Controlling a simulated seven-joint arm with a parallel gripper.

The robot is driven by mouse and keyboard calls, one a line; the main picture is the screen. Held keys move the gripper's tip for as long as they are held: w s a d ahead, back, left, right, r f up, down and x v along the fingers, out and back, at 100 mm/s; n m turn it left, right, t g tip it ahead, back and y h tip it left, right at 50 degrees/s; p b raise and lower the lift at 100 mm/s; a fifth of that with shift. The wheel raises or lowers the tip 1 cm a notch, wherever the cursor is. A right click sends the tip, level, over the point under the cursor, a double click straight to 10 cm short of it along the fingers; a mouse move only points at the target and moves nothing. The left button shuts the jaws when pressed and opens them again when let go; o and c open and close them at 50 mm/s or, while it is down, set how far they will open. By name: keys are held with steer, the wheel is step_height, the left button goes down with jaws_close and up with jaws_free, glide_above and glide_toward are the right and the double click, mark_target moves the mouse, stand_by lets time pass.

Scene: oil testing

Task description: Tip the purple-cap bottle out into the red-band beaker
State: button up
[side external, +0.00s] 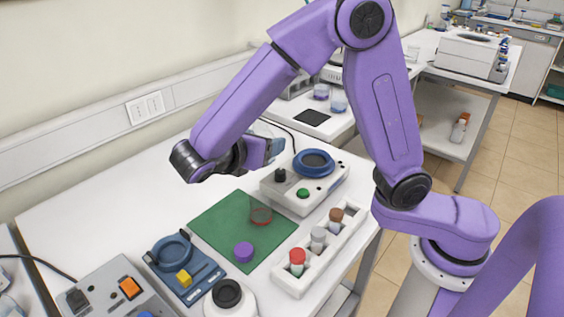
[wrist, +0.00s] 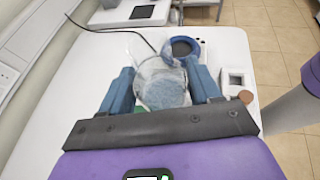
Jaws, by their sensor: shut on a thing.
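My gripper (wrist: 162,78) is shut on a clear, blue-tinted vessel (wrist: 164,92), seemingly the purple-cap bottle without its cap. In the side view my gripper (side external: 274,149) is above the far side of the green mat; the vessel is hardly discernible there, so I cannot tell its tilt. The red-band beaker (side external: 261,216), clear with a red ring, stands on the mat, below and apart from my gripper. A purple cap (side external: 243,252) lies on the mat in front of the beaker. I cannot make out the beaker in the wrist view.
A white rack (side external: 291,284) holds bottles with red, grey and brown caps, right of the green mat (side external: 213,223). A device with a blue ring (side external: 313,163) stands behind. A blue stand (side external: 188,270), a control box (side external: 119,290) and a white vessel (side external: 229,300) are in front.

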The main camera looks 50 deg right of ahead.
steer(key=shift+w+a+n, duration=0.25)
steer(key=shift+w+n, duration=0.05)
steer(key=shift+w, duration=0.1)
glide_above(261, 208)
step_height(261, 208, down, 8)
steer(key=f, duration=0.1)
steer(key=shift+s+a+f+n+g+y, duration=0.15)
steer(key=shift+n+g+y, duration=0.8)
steer(key=shift+g+y, duration=1.45)
steer(key=shift+s+a+f+n+g+y, duration=0.1)
steer(key=shift+s+a+n+g+y, duration=0.15)
steer(key=shift+n+g+y, duration=1.5)
steer(key=shift+s+a+f+n+g+y, duration=0.1)
steer(key=shift+s+a+n+g+y, duration=0.1)
steer(key=shift+g+y, duration=2.9)
steer(key=shift+w+r+t, duration=0.1)
steer(key=shift+t, duration=0.15)
